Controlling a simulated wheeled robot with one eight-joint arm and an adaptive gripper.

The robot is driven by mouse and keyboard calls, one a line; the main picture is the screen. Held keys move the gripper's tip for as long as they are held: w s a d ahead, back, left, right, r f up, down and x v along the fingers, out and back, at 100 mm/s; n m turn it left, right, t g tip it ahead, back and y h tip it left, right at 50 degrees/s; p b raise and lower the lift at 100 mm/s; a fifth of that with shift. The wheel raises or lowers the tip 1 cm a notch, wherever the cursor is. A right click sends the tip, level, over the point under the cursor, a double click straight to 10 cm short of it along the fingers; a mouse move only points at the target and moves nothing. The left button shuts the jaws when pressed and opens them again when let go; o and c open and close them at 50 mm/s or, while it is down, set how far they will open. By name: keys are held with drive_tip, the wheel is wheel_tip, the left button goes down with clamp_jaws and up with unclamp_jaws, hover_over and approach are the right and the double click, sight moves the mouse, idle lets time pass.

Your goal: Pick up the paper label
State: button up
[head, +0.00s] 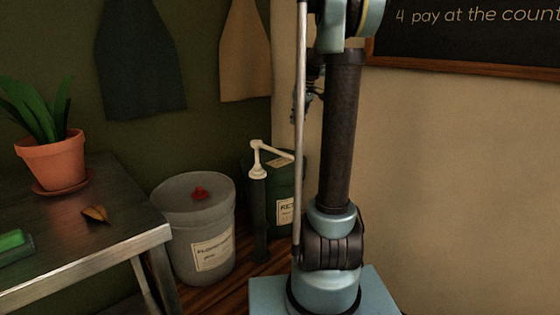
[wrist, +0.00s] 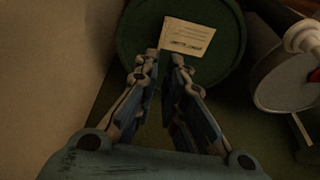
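The paper label (wrist: 187,37) is a small cream sheet with dark print. In the wrist view it lies on the dark green round lid (wrist: 135,32) of a bucket. In the head view it shows as a pale patch (head: 280,161) on top of the green bucket (head: 291,185), partly behind the pump. My gripper (wrist: 166,58) points at the lid, with its fingertips by the label's lower left corner. The fingers are close together with a narrow gap between them. I see no paper gripped between them, and contact with the lid is unclear.
A pale pump (head: 258,172) with a dark tube stands in front of the green bucket. A metal table (head: 110,220) with a potted plant (head: 53,160) is at the left.

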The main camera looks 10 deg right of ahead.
drive_tip(key=x, duration=1.1)
drive_tip(key=shift+a+r, duration=0.1)
drive_tip(key=shift+a, duration=0.05)
drive_tip(key=shift+x, duration=3.1)
drive_tip(key=shift+s, duration=0.1)
clamp_jaws()
drive_tip(key=shift+r, duration=0.1)
wheel_tip(320, 180, up, 16)
